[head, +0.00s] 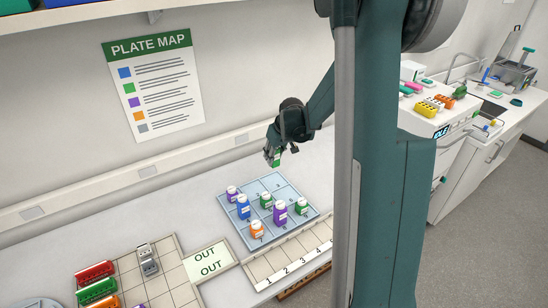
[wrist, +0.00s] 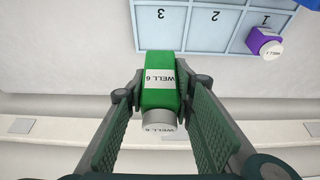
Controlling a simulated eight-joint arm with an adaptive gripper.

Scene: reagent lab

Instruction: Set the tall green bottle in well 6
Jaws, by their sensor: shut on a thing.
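My gripper (head: 272,154) is shut on a green bottle (head: 276,159) with a white label, held in the air behind the light blue well tray (head: 262,184). In the wrist view, my gripper (wrist: 159,100) has its fingers on both sides of the green bottle (wrist: 158,75). Its label reads WELL 6, and its pale cap points toward the bottom of the picture. The tray (wrist: 187,41) shows wells 1, 2 and 3 there; well 6 is out of that view. In the head view, the right cell of the middle row (head: 288,192) looks bare; its number is not readable.
On the tray stand a purple bottle (head: 233,193), a blue one (head: 243,208), a green one (head: 266,201), an orange one (head: 257,230), a larger purple one (head: 280,213) and another green one (head: 301,207). A numbered rack (head: 290,262) lies in front. The wall is close behind.

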